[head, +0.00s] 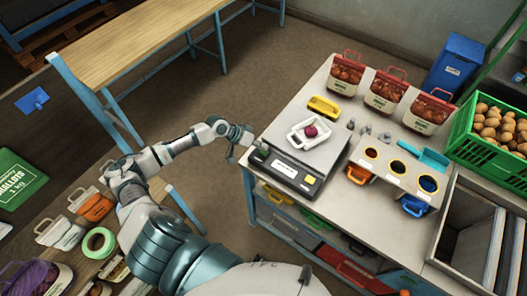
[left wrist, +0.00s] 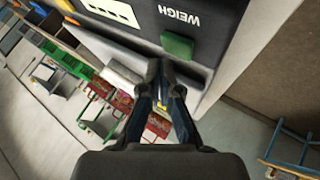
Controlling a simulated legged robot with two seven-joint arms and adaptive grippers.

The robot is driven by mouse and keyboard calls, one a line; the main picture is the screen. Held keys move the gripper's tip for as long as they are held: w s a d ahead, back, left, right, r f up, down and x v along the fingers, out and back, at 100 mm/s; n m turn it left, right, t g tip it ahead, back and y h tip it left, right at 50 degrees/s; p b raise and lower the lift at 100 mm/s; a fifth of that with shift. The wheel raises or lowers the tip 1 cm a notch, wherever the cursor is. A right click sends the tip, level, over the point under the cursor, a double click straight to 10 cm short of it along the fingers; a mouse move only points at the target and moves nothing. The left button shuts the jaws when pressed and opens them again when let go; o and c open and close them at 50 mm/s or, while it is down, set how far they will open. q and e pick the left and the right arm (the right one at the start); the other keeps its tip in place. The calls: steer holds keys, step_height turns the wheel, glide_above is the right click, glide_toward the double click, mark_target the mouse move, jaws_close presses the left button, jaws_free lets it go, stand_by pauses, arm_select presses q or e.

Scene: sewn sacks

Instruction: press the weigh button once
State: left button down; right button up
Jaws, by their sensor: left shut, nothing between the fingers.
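The scale (head: 315,150) stands at the left end of the grey bench, with a dark front panel (head: 288,172). A white tray (head: 318,133) with a dark red onion-like item lies on its plate. In the left wrist view the green button (left wrist: 177,46) sits beside the word WEIGH on the dark panel. My left gripper (head: 234,156) is shut and empty, just off the panel's left end. In the left wrist view its fingertips (left wrist: 161,70) are near the button, at the panel's edge; I cannot tell whether they touch anything. My right gripper is not in view.
Several filled sacks (head: 386,90) stand along the bench's back. A yellow item (head: 323,107) lies behind the scale. A stand with round holes (head: 396,167) is to its right, and a green crate (head: 495,125) of round produce stands farther right. A wooden table (head: 140,40) is behind.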

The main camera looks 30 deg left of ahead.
mark_target(262, 152)
arm_select(q)
steer(key=shift+f, duration=0.1)
steer(key=shift+d+f, duration=0.1)
steer(key=shift+f, duration=0.1)
steer(key=shift+s+f, duration=0.1)
steer(key=shift+f, duration=0.4)
stand_by(0.6)
steer(key=shift+r, duration=0.1)
steer(key=shift+r+p, duration=0.8)
steer(key=shift+p, duration=0.05)
step_height(262, 152, up, 5)
steer(key=p, duration=0.4)
steer(key=shift+r+p, duration=0.1)
steer(key=shift+p, duration=0.3)
